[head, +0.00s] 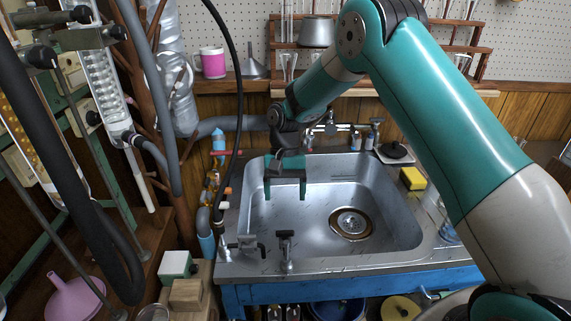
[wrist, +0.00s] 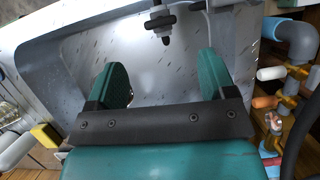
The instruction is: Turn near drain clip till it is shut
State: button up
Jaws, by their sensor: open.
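Two small metal fittings with dark handles sit at the sink's near left rim: a T-shaped one (head: 285,248) and one to its left with a dark stub (head: 248,244). I cannot tell for sure which is the near drain clip. In the wrist view one dark-handled fitting (wrist: 160,22) shows at the top, beyond the fingertips and apart from them. My gripper (head: 285,190) is over the left part of the basin, its green fingers spread and pointing down. In the wrist view my gripper (wrist: 165,75) is empty. The clip's exact angle is unclear.
The steel sink (head: 340,262) has a round drain (head: 351,223). Brass valves with coloured handles (head: 212,182) and grey pipes stand left of it. A yellow sponge (head: 413,178) lies on the right rim. A black hose (head: 236,110) hangs left of my arm.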

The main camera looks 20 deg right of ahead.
jog(key=v, duration=0.8)
jog(key=shift+p, duration=0.3)
jog(key=s+a+r+n+t+p, duration=0.15)
jog(key=s+a+r+n, duration=0.4)
jog(key=s+r, duration=0.7)
jog(key=s+a+r+n+t+y, duration=0.1)
jog(key=s+n, duration=0.1)
jog(key=s, duration=0.7)
jog(key=s+r+n+t+y, duration=0.1)
jog(key=s+n, duration=0.2)
jog(key=s, duration=0.7)
jog(key=shift+a+n+t, duration=0.35)
